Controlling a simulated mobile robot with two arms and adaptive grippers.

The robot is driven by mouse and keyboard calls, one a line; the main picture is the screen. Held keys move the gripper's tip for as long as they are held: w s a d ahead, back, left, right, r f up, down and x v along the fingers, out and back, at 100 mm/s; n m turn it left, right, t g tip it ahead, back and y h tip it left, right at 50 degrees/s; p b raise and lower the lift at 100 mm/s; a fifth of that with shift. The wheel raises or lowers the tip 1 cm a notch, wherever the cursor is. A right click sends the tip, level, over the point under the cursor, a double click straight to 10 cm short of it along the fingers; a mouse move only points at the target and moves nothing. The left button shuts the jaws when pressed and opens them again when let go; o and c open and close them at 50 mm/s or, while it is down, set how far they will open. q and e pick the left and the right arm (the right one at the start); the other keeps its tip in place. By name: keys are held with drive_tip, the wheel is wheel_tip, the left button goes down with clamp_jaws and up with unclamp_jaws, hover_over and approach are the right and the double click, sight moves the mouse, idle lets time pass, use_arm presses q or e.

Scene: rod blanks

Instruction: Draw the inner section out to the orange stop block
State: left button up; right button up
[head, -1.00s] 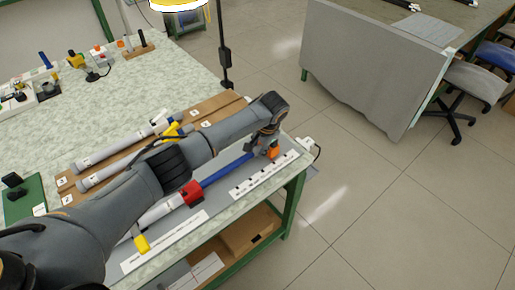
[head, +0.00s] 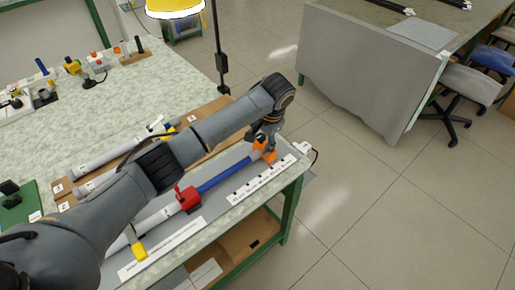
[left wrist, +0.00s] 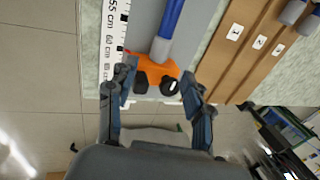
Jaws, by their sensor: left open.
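The blue inner section (head: 222,174) reaches out of the pale outer tube (head: 158,214) past a red clamp (head: 187,199). It also shows in the left wrist view (left wrist: 172,18), where its grey end (left wrist: 160,48) lies at the orange stop block (left wrist: 148,73). I cannot tell whether they touch. The orange block is partly hidden behind my gripper in the head view (head: 269,156). My left gripper (left wrist: 160,100) is open and empty, its fingers on either side of the block's outer side. My right gripper is not in view.
A scale strip (head: 262,178) lies along the table's front edge. Spare tubes (head: 100,158) lie on a brown rack behind my arm.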

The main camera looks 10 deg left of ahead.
use_arm(q)
drive_tip(key=shift+v, duration=1.95)
